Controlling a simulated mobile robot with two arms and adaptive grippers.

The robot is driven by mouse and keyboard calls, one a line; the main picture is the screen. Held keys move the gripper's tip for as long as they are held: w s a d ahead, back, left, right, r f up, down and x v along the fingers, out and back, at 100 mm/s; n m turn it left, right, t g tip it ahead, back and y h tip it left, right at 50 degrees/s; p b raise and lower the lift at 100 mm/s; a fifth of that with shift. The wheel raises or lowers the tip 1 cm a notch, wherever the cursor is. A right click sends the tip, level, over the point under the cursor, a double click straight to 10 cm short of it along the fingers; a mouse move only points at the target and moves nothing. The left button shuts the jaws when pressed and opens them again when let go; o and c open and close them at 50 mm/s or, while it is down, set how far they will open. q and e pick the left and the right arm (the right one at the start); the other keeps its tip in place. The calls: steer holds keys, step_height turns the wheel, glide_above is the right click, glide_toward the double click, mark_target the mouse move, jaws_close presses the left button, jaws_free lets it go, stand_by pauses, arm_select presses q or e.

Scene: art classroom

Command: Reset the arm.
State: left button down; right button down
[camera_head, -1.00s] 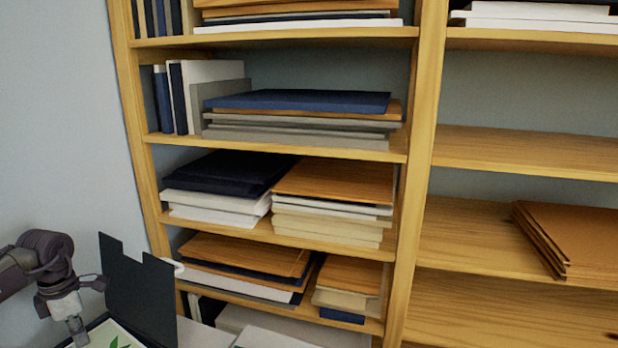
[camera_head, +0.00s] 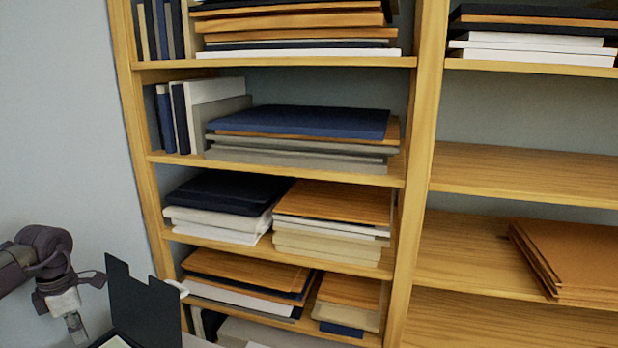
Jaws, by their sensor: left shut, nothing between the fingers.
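My left gripper (camera_head: 76,327) comes in from the left at the lower left of the head view. It points down, with its fingers together and nothing seen between them. It is just left of a dark upright panel (camera_head: 142,306) with a notched top edge. A pale corner of something flat shows at the foot of that panel, mostly cut off by the bottom edge. My right gripper is not in view.
A wooden shelf unit (camera_head: 425,130) fills the middle and right, holding stacked boards and folders. A brown stack (camera_head: 575,255) lies on a right shelf. A blue-topped stack (camera_head: 300,122) lies on a left shelf. Plain wall (camera_head: 55,120) is behind my left arm.

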arm_select(q)
steer(key=shift+r, duration=0.3)
